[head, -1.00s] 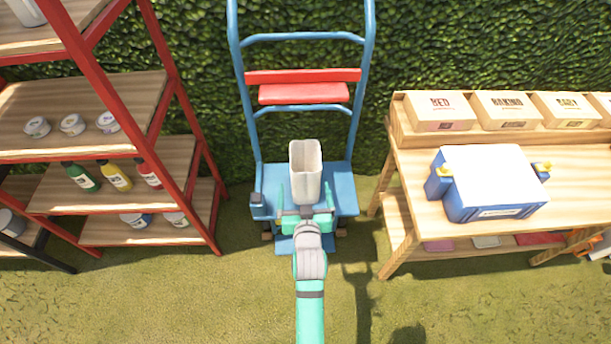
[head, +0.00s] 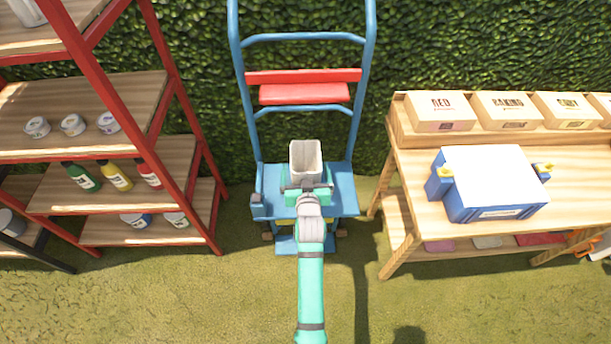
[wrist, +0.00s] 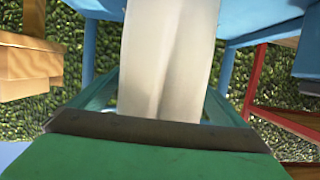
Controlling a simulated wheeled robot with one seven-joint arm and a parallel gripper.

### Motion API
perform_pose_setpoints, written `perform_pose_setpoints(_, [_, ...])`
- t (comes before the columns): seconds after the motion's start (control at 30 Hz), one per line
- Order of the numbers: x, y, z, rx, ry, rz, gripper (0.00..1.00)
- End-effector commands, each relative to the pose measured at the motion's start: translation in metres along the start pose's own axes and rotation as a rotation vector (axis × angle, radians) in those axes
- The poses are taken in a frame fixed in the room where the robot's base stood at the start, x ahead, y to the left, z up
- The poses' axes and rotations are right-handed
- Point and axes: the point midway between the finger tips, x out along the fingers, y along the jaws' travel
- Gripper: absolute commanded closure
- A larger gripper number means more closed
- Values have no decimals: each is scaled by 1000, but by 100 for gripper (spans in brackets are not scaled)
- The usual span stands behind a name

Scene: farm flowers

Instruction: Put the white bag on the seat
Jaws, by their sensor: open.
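The white bag (head: 306,160) stands upright on the flat blue platform (head: 342,203) of the blue cart. In the wrist view the bag (wrist: 168,60) fills the middle, between the two green fingers. My gripper (head: 306,187) is at the near side of the bag, open, with a finger on either side of its lower part. The gripper hides the bag's lower front in the head view. I cannot tell whether the fingers touch the bag. The red seat (head: 303,94) is on the cart's frame, above and behind the bag.
Blue rails (head: 365,80) rise on both sides of the seat. A red-framed shelf (head: 160,130) with bottles and tins stands at left. A wooden table (head: 400,175) with a blue and white box (head: 490,180) stands at right. Grass in front is clear.

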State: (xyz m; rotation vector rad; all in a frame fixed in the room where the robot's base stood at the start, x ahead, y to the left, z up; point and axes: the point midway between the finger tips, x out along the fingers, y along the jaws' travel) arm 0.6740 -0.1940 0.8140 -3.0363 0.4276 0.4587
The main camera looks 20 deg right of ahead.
Motion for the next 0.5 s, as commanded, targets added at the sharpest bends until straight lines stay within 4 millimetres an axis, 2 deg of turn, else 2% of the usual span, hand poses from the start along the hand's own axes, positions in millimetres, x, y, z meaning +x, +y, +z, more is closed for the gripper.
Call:
perform_pose_setpoints(0.13, [0, 0, 0, 0, 0, 0, 7])
perform_pose_setpoints(0.3, [0, 0, 0, 0, 0, 0, 48])
perform_pose_setpoints(0.37, [0, 0, 0, 0, 0, 0, 48])
perform_pose_setpoints(0.4, [0, 0, 0, 0, 0, 0, 52])
perform_pose_setpoints(0.5, [-1, 0, 0, 0, 0, 0, 52])
